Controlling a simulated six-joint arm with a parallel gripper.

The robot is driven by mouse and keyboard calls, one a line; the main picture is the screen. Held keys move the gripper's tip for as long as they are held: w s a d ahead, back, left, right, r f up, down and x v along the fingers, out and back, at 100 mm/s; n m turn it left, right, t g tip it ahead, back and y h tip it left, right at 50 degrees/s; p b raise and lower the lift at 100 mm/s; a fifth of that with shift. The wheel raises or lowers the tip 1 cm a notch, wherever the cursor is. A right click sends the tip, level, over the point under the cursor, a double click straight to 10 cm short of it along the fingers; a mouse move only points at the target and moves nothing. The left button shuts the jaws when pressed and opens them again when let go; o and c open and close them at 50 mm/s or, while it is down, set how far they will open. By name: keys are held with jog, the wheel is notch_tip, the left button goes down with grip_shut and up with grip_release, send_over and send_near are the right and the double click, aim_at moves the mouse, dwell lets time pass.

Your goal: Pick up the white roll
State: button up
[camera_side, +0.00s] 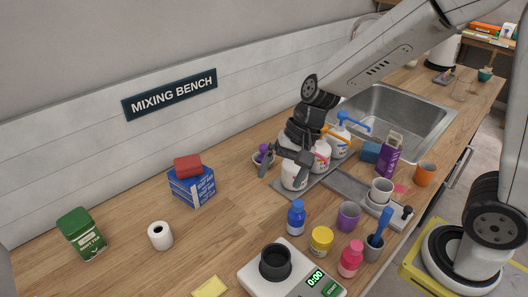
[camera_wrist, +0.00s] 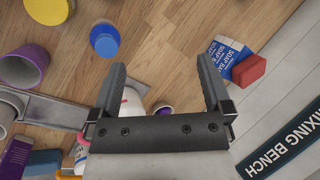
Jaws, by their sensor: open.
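The white roll (camera_side: 160,236) stands upright on the wooden counter at the left in the side view, with a dark hole in its top. It does not show in the wrist view. My gripper (camera_side: 283,162) is well to the right of the roll, above the grey tray with the pump bottles. In the wrist view my gripper (camera_wrist: 160,66) has its two fingers wide apart, with only bare counter seen between the tips.
A green tin (camera_side: 82,234) stands left of the roll, and a blue soap box (camera_side: 192,188) with a red block (camera_side: 188,166) on it stands behind. Counter around the roll is clear.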

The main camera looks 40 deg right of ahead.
jog(key=w+a+m+t+y, duration=0.3)
jog(key=w+a+m+y, duration=0.5)
jog(key=w+a+m, duration=0.65)
jog(key=n, duration=0.1)
send_near(161, 235)
jog(key=shift+g, duration=0.3)
jog(key=w+f, duration=0.1)
jog(key=w+a+f, duration=0.1)
jog(key=w, duration=0.1)
jog(key=shift+a+f, duration=0.2)
jog(key=shift+f, duration=0.55)
jog(key=shift+x, duration=3.9)
jog(key=shift+s+r, duration=0.1)
jog(key=c, duration=1.2)
jog(key=shift+r, duration=0.1)
